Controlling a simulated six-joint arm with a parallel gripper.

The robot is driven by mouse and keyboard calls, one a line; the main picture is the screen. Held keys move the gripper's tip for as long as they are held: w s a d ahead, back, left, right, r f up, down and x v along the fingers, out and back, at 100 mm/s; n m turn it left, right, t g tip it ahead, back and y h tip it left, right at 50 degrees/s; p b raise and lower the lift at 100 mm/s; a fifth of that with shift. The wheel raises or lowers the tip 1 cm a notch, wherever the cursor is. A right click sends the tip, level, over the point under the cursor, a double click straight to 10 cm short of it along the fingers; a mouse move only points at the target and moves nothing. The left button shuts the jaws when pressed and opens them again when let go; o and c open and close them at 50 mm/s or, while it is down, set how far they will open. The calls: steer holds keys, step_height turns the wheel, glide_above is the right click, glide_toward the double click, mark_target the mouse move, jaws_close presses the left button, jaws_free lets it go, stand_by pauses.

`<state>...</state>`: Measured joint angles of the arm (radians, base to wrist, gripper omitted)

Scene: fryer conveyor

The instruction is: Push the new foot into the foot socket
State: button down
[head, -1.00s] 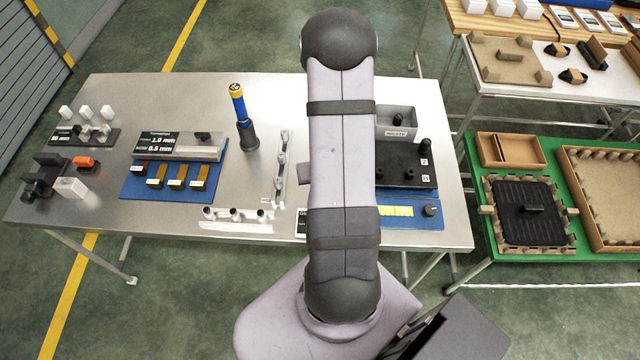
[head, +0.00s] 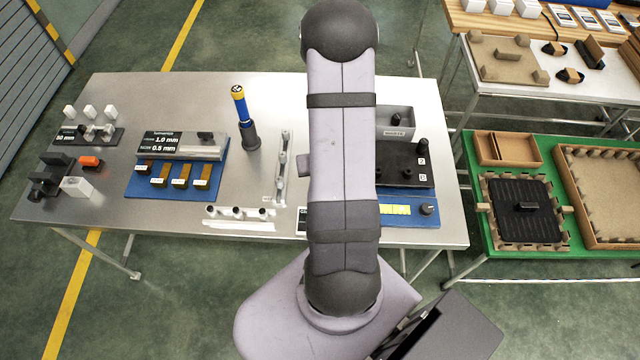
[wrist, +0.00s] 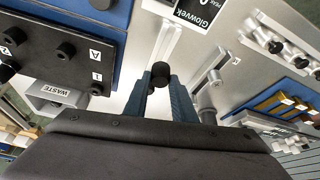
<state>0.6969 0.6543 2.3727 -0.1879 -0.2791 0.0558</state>
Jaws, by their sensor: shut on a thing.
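My gripper (wrist: 160,88) shows in the wrist view, with its two blue fingers close together. It is shut on a small black round piece, seemingly the new foot (wrist: 160,69), at the fingertips. The foot is over the metal table, near a pale bar (wrist: 168,42); I cannot tell whether it touches anything. A black fixture (wrist: 60,62) with black knobs and the labels A and 1 lies to the left. I cannot tell which part is the foot socket. In the head view my arm hides the gripper and the foot.
A grey waste bin (wrist: 52,92) stands beside the black fixture, also seen in the head view (head: 397,121). A metal rail with upright posts (head: 282,165) is left of my arm. A blue-and-yellow tool (head: 242,108) stands upright behind. Bare table (head: 110,190) lies farther left.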

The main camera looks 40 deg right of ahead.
steer(key=shift+a+r, duration=0.1)
steer(key=shift+a, duration=0.1)
steer(key=w+a+r+n+y+b, duration=0.15)
steer(key=w+a+r+n, duration=0.25)
steer(key=w+a+r, duration=0.75)
steer(key=s+d+f+m, duration=0.1)
steer(key=s+d, duration=0.2)
steer(key=d, duration=0.7)
steer(key=s+d+f+m+h+b, duration=0.1)
steer(key=s+d, duration=0.2)
steer(key=d, duration=0.7)
steer(key=s+d+f+m, duration=0.2)
steer(key=s+d, duration=0.2)
steer(key=d, duration=0.6)
steer(key=shift+f+h, duration=0.1)
steer(key=shift+h, duration=0.15)
steer(key=shift+f+b, duration=0.25)
steer(key=shift+b, duration=0.15)
